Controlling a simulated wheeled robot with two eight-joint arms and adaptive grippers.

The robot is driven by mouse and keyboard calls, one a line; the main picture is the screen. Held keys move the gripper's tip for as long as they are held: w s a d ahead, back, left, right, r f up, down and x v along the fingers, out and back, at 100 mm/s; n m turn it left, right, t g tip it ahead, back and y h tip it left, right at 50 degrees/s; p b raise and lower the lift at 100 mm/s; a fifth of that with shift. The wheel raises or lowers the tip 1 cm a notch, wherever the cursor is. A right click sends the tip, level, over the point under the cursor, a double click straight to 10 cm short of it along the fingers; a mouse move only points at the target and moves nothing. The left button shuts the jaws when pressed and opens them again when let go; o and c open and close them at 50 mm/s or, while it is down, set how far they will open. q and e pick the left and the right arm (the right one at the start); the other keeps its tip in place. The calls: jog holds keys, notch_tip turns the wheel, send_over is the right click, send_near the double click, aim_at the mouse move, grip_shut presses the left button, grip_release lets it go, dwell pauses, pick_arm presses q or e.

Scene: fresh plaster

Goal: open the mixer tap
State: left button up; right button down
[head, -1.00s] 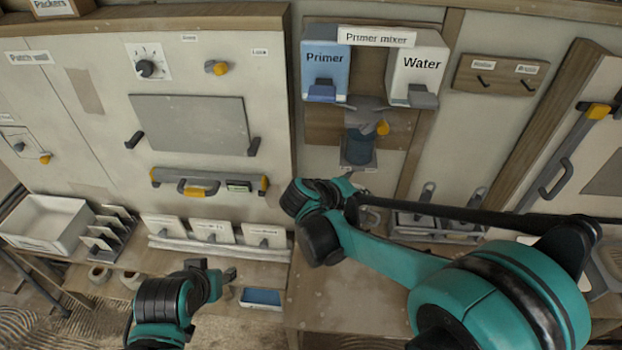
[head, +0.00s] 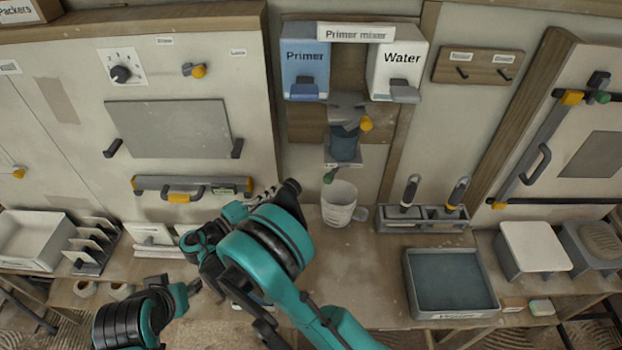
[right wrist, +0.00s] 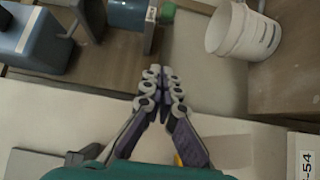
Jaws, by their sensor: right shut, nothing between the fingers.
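The primer mixer hangs on the wall, with a dark blue vessel (head: 344,146) below its blue Primer and white Water tanks. A small tap with a green handle (head: 329,176) sits under the vessel; the green handle also shows at the top of the right wrist view (right wrist: 167,14). I cannot tell whether the tap is open. A white bucket (head: 338,205) stands below it. My right gripper (head: 270,192) is left of the tap, apart from it; in the right wrist view its fingertips (right wrist: 160,74) are together and empty. My left gripper (head: 193,288) is low at the left, its jaws unclear.
A yellow knob (head: 366,124) is beside the vessel. A grey rail with a yellow handle (head: 180,197) is on the left panel behind my right gripper. A tool holder (head: 420,223) and a water tray (head: 410,285) stand on the bench to the right.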

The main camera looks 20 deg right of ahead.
aim_at(335, 170)
jog(key=shift+d, duration=0.1)
jog(key=w+d+b, duration=0.2)
jog(key=d, duration=0.9)
jog(key=shift+d+b, duration=0.2)
jog(key=shift+b, duration=0.1)
jog(key=shift+w, duration=0.15)
